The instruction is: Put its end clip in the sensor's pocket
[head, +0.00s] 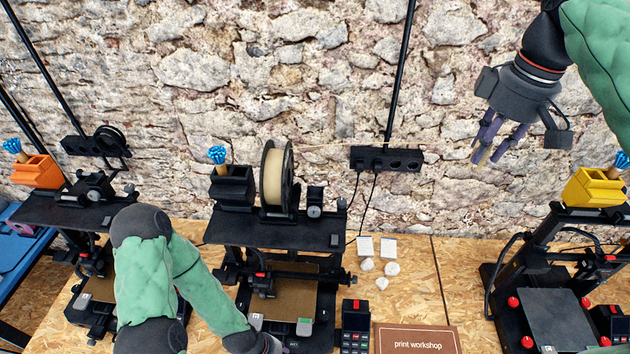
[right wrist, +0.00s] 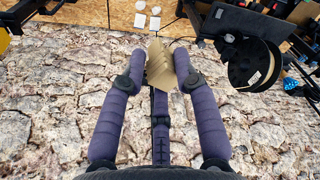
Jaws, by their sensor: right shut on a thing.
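My right gripper (head: 490,150) hangs in front of the stone wall at the upper right, shut on a tan piece (right wrist: 160,66), which I take to be the end clip. In the right wrist view the piece sits between the purple fingertips (right wrist: 160,80). A thin pale strand runs from the tan filament spool (head: 277,178) to the right, towards that gripper. A small black block with a round grey disc (head: 314,211), seemingly the sensor, stands on the middle printer's top, right of the spool, well away from the gripper. Its pocket is too small to make out.
A black power strip (head: 386,159) with cables is on the wall between spool and gripper. The middle printer's top plate (head: 270,232) also bears a black bin (head: 232,187). A yellow bin (head: 594,188) tops the right printer. White pieces and a print workshop sign (head: 416,340) lie on the bench.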

